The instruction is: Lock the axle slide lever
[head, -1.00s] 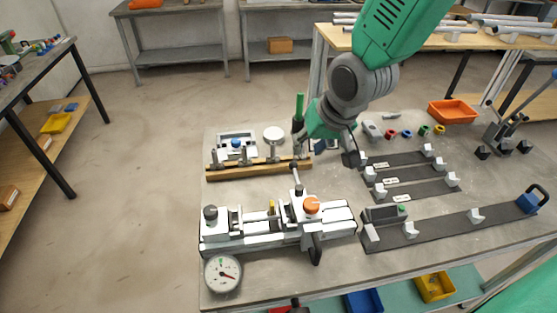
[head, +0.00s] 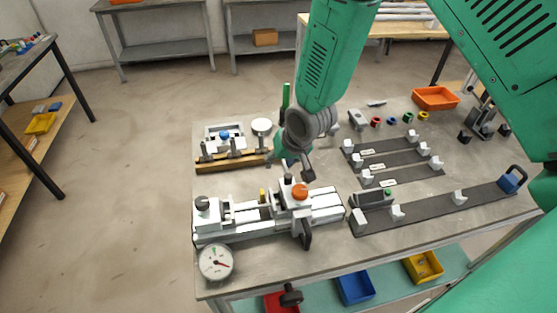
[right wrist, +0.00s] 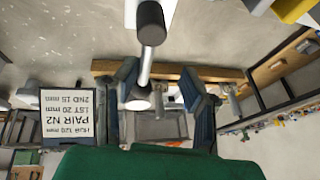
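The white axle slide jig (head: 245,217) lies at the front left of the bench in the head view, with an orange knob (head: 300,191) and a black handle (head: 307,233). My right gripper (head: 293,168) is above the back of the jig, behind the orange knob. In the right wrist view, a lever with a black end (right wrist: 150,24) and a silver shaft (right wrist: 144,70) reaches down toward the fingers. My right gripper (right wrist: 163,88) is open there; the shaft's silver end is close to the left-hand finger. Contact cannot be told. My left gripper is not in view.
A wooden rail (head: 220,164) with upright pins stands behind the jig. A dial gauge (head: 215,262) sits at its front left. Dark bars with white blocks (head: 398,212) lie to the right, and an orange tray (head: 435,97) farther back. A label card (right wrist: 68,115) shows in the wrist view.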

